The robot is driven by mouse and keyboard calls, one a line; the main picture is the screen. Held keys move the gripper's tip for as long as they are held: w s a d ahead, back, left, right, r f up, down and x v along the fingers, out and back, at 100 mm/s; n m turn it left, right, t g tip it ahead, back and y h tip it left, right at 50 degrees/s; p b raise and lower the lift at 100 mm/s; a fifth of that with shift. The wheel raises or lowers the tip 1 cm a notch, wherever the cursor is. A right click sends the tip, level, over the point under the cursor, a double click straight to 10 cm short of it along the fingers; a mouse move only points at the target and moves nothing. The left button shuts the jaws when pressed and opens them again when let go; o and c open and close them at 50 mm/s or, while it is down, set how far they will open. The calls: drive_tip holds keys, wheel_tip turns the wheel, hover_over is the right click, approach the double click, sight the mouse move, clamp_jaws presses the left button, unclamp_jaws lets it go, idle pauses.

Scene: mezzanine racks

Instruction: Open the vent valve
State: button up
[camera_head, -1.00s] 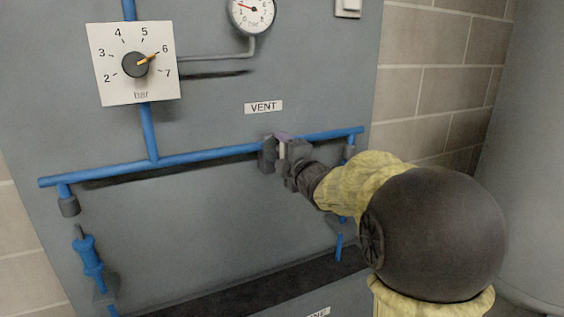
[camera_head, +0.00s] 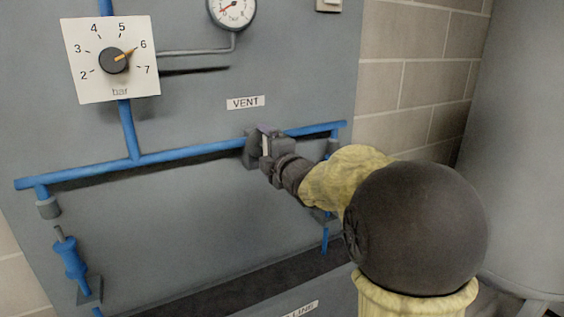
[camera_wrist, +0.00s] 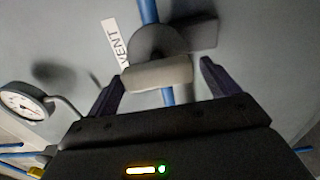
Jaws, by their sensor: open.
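The vent valve sits on the blue horizontal pipe (camera_head: 190,155), below the white VENT label (camera_head: 245,102). In the wrist view the VENT label (camera_wrist: 116,42) is beside the valve's dark round body (camera_wrist: 158,40). The valve's pale grey handle (camera_wrist: 157,74) lies crosswise in front of the blue pipe. My gripper (camera_wrist: 160,73) is open, with one dark finger near each end of the handle and a visible gap at the right finger. In the head view my gripper (camera_head: 266,143) is at the valve and hides most of it.
A regulator dial (camera_head: 113,60) at upper left has its orange pointer near 6. A round gauge (camera_head: 232,8) is at the top. A blue fitting (camera_head: 70,258) hangs at lower left. A brick wall (camera_head: 415,75) and a large grey cylinder (camera_head: 520,150) stand on the right.

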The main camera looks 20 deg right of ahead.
drive_tip(key=p+v, duration=0.1)
drive_tip(key=v, duration=1.6)
drive_tip(key=shift+d, duration=0.1)
wheel_tip(320, 180, down, 15)
drive_tip(key=d+m+g+h, duration=0.1)
drive_tip(key=m+g+h, duration=0.4)
drive_tip(key=m, duration=0.7)
drive_tip(key=s+a+f+m+g+y, duration=0.1)
drive_tip(key=s+a+f+m+g, duration=0.1)
drive_tip(key=s+f+m+g, duration=0.35)
drive_tip(key=s+a+f+m+g, duration=0.3)
drive_tip(key=s+f+g, duration=0.1)
drive_tip(key=s+f, duration=0.35)
wheel_tip(320, 180, up, 32)
drive_tip(key=p, duration=3.2)
drive_tip(key=shift+w+d+p, duration=0.15)
drive_tip(key=shift+w+p, duration=0.05)
drive_tip(key=shift+p, duration=0.2)
